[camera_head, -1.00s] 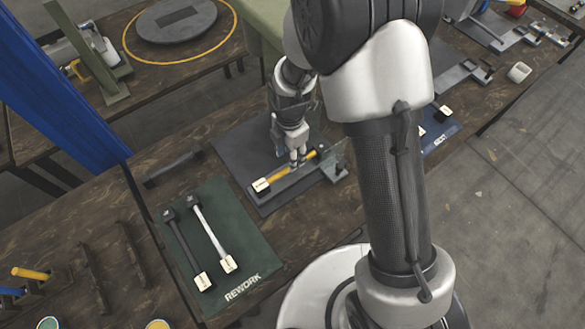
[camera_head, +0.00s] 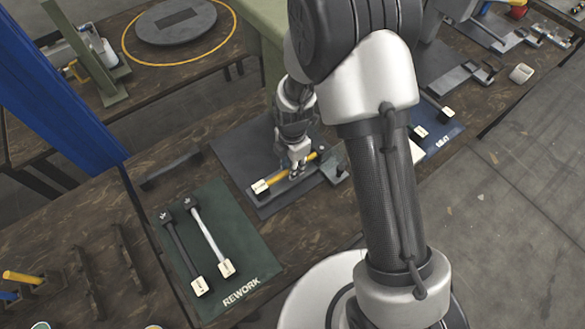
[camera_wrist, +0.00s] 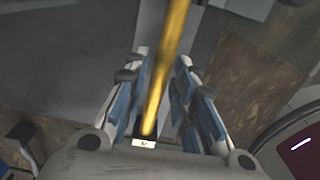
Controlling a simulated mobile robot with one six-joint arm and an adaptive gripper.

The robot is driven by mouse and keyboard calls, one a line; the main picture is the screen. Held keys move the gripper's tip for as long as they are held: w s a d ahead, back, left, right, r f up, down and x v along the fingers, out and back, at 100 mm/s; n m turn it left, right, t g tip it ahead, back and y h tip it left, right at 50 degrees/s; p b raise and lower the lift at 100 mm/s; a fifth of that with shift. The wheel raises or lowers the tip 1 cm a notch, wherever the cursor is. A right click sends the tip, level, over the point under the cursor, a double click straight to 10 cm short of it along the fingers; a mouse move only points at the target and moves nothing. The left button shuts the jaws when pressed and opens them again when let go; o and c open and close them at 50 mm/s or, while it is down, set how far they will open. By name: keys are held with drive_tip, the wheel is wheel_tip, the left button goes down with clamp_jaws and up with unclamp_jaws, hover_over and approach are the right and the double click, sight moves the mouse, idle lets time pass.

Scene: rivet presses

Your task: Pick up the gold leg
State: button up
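The gold leg (camera_head: 277,176) is a slim yellow bar with a pale labelled block at its near left end. It lies in a grey fixture on a dark grey mat, and my gripper hides part of it. My gripper (camera_head: 296,172) points down over the leg's middle. In the wrist view the gold leg (camera_wrist: 164,75) runs between the two fingers of my gripper (camera_wrist: 163,68). The fingers are apart, with a gap visible on each side of the leg. The pale end block (camera_wrist: 144,143) shows near the gripper's base.
A green REWORK mat (camera_head: 240,262) holds a black leg (camera_head: 182,250) and a silver leg (camera_head: 207,235) at the left. A blue mat (camera_head: 440,147) with more parts lies to the right, partly behind my arm. Dark racks stand on the bench's left.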

clamp_jaws()
idle(0.3)
